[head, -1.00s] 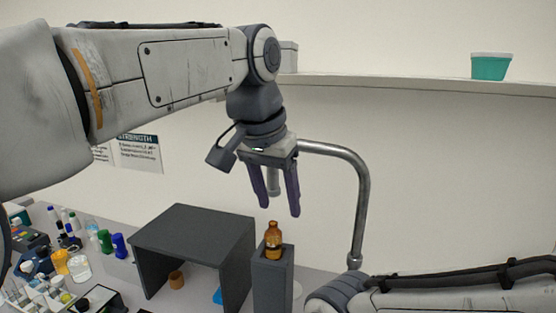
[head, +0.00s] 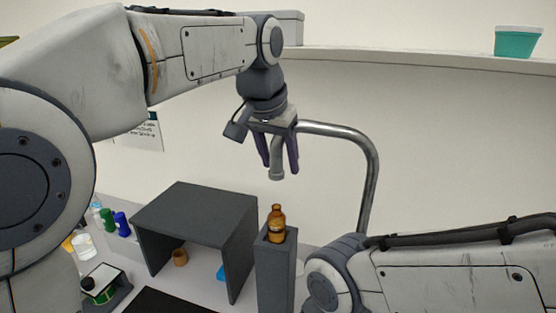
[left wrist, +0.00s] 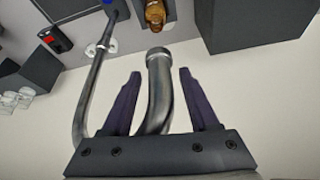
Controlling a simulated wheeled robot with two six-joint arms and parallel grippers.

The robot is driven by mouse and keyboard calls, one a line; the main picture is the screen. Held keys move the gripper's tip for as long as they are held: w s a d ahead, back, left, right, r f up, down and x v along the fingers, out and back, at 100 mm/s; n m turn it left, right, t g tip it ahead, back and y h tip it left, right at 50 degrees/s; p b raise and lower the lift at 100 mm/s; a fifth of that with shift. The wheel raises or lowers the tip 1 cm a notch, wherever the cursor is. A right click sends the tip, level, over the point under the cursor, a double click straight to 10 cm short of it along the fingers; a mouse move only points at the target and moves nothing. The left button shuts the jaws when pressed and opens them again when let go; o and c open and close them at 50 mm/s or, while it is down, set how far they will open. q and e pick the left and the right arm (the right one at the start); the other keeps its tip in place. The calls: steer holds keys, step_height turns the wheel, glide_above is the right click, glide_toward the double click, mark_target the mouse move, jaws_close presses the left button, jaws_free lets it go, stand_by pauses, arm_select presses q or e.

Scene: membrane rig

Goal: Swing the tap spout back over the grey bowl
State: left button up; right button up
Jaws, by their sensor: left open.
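The tap spout (head: 345,137) is a bent metal pipe. It rises at the right, runs left and ends in a downturned outlet (head: 277,170). My left gripper (head: 280,168) is open at that outlet, with a dark purple finger on each side. In the left wrist view the downturned pipe (left wrist: 159,90) lies between the two open fingers (left wrist: 157,75), with a gap on both sides. I cannot make out the grey bowl in either view. My right gripper is out of view.
A brown bottle (head: 277,224) stands on a narrow grey pedestal (head: 275,270) below the spout. A dark grey stand (head: 195,215) is to its left. My right arm fills the lower right. A teal tub (head: 518,42) sits on the wall shelf (head: 420,61).

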arm_select(q)
steer(key=shift+w+f, duration=0.1)
steer(key=shift+f, duration=0.3)
jaws_close()
steer(key=shift+r, duration=0.2)
stand_by(1.0)
